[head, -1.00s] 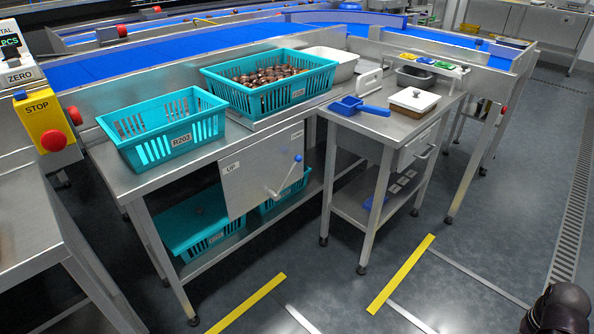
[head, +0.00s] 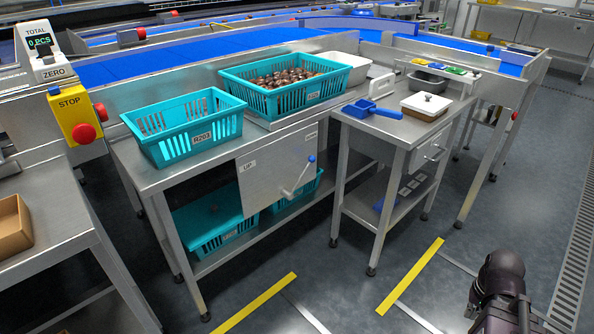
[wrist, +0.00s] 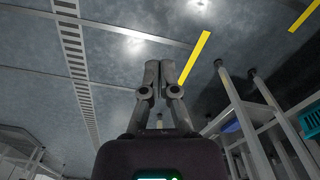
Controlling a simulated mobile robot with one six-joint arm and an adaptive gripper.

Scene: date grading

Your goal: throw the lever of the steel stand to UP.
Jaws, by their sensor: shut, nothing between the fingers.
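The steel stand (head: 180,178) has a front panel (head: 252,183) with a lever. The lever (head: 299,177) has a blue knob (head: 311,158) and slants up to the right from its low pivot. An UP label (head: 248,167) sits at the panel's upper left. Another label, too small to read, is at its upper right, on the side the knob leans to. My gripper (wrist: 160,70) is shut and empty in the wrist view, over bare floor, with the lever not in that view. In the head view my dark arm is at the lower right, well apart from the lever.
A teal crate (head: 183,150) marked R203 and a teal crate of dates (head: 262,103) stand on top. A side table (head: 385,128) with a blue scoop (head: 362,108) stands right of the panel. Yellow floor strips (head: 412,275) lie in front; the floor between is clear.

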